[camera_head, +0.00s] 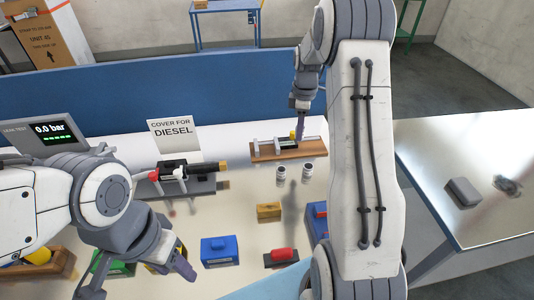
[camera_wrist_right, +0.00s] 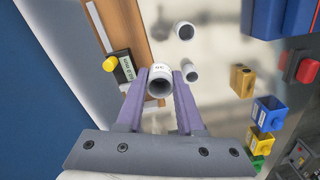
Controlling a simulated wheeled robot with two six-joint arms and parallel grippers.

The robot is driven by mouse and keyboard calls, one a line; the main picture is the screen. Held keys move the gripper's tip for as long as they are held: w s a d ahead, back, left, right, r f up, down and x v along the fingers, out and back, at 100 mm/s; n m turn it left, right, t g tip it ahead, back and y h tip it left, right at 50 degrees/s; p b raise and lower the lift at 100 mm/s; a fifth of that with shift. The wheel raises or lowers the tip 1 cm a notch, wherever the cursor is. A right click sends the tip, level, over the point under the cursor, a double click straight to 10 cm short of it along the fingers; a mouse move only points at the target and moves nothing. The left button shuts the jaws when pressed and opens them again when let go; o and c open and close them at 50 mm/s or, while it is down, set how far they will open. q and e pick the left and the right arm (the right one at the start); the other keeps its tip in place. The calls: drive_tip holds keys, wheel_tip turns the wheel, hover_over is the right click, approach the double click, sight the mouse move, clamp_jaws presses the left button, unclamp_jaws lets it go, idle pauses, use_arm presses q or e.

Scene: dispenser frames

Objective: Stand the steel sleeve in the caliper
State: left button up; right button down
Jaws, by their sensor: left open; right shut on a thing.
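My right gripper (camera_wrist_right: 160,90) is shut on a short light-grey sleeve (camera_wrist_right: 159,71), with small dark lettering on its side and its open bore facing the camera. In the head view the right gripper (camera_head: 300,132) hangs over the wooden board (camera_head: 262,153) that carries the caliper-like fixture (camera_head: 286,142), with a black block, pale jaws and a yellow knob. The held sleeve is not clear there. Whether it touches the fixture I cannot tell. Two more grey sleeves, left (camera_head: 281,173) and right (camera_head: 307,170), stand in front of the board. My left gripper (camera_head: 138,278) is open and empty.
A dark fixture with a red part (camera_head: 180,171) stands left of the board, near a pressure display (camera_head: 45,133) and a diesel sign (camera_head: 173,132).

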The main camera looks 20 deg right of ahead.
drive_tip(key=p, duration=0.4)
hover_over(267, 150)
drive_tip(key=f, duration=0.6)
drive_tip(key=shift+s+f, duration=0.2)
drive_tip(key=shift+f, duration=0.15)
wheel_tip(267, 150, down, 4)
drive_tip(key=shift+a+r+p, duration=0.1)
drive_tip(key=shift+p, duration=0.85)
drive_tip(key=shift+w+f, duration=0.1)
drive_tip(key=shift+f, duration=0.1)
drive_tip(key=shift+f, duration=0.1)
drive_tip(key=shift+f, duration=0.15)
drive_tip(key=c, duration=0.5)
unclamp_jaws()
drive_tip(key=shift+c, duration=0.2)
